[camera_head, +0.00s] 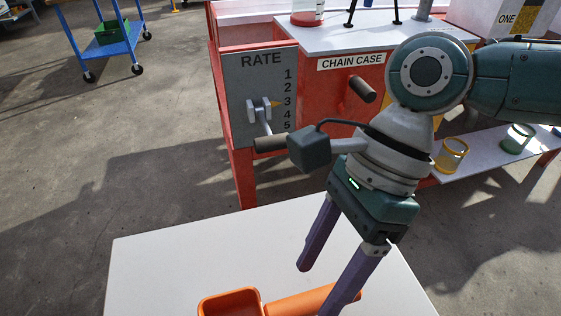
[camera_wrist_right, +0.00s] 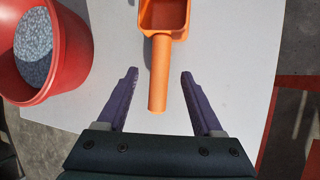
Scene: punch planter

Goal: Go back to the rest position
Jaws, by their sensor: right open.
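My right gripper (camera_head: 318,290) is open and empty above the white table (camera_head: 170,262). Its two purple fingers point down on either side of the orange scoop's handle, apart from it in the right wrist view (camera_wrist_right: 160,74). The orange scoop (camera_head: 230,300) lies on the table at the bottom of the head view, partly cut off by the frame. In the right wrist view the scoop's handle (camera_wrist_right: 158,85) points toward my gripper. My left gripper is in neither view.
A red bucket (camera_wrist_right: 76,72) of grey granules stands at the left in the right wrist view. Beyond the table is a red machine with a grey RATE plate (camera_head: 262,75), a lever and a CHAIN CASE label. Yellow (camera_head: 451,155) and green (camera_head: 517,138) cups stand on a low shelf.

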